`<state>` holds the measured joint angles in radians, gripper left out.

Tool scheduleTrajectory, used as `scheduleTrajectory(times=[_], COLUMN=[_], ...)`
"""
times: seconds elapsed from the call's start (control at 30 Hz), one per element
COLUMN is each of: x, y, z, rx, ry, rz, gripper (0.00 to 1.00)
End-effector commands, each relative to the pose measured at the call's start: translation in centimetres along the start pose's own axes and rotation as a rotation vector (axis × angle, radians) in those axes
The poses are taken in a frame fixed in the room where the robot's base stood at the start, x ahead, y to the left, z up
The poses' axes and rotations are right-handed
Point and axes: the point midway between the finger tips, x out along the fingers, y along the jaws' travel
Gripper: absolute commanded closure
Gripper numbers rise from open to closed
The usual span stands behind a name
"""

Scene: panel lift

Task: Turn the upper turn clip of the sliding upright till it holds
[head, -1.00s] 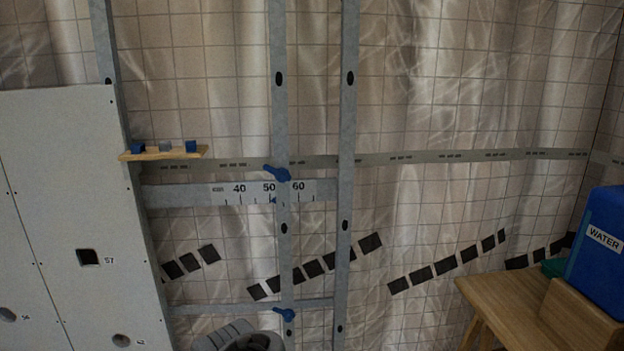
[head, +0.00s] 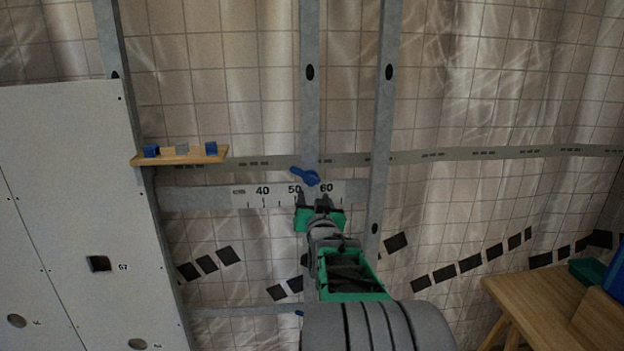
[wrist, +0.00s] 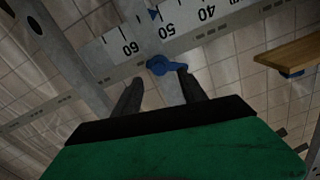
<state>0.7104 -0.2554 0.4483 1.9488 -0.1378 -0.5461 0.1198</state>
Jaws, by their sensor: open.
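The upper turn clip (head: 305,177) is blue and sits on the grey sliding upright (head: 309,115), just above the scale rail (head: 270,194). Its lever points left and slightly up in the head view, lying across the upright. In the wrist view the clip (wrist: 165,66) lies just beyond the fingertips, its lever pointing right. My gripper (head: 313,199) is open and empty, just below the clip in the head view. In the wrist view its two dark fingers (wrist: 159,82) stand apart, with a small gap to the clip. The lower clip (head: 300,313) is mostly hidden behind my arm.
A second upright (head: 382,120) stands close on the right. A small wooden shelf (head: 180,155) with little blocks is at left, beside the white panel (head: 70,200). A wooden table (head: 545,310) stands at lower right.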

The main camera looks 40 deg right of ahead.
Motion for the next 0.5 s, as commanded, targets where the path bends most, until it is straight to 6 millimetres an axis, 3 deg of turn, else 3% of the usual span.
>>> scheduleTrajectory(times=[0.5], x=[7.4], y=[0.4], z=[-0.7], rx=[0.003], ry=[0.021], rz=[0.004], gripper=[0.51])
